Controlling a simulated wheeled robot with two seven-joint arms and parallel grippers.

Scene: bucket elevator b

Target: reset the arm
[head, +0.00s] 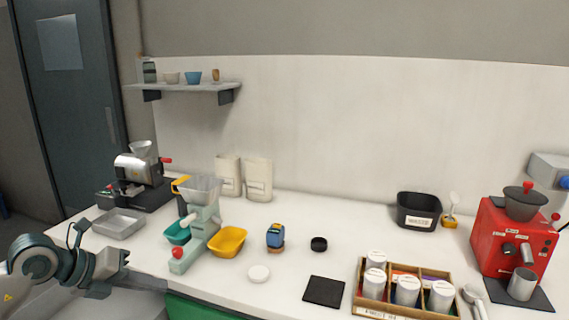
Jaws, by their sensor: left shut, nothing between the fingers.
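My left arm comes in at the lower left of the head view. Its gripper (122,256) is shut and empty, held near the front left edge of the counter. It is apart from the grey metal tray (118,224) behind it and from the green bucket elevator machine (200,228) to its right. My right gripper does not show.
The white counter (215,285) holds a teal bucket, a yellow bin (228,242), a small blue item (275,236), a black mat (323,291), a wooden box of canisters (402,312), a black waste bin (418,211) and a red grinder (510,245). A shelf (185,87) hangs behind.

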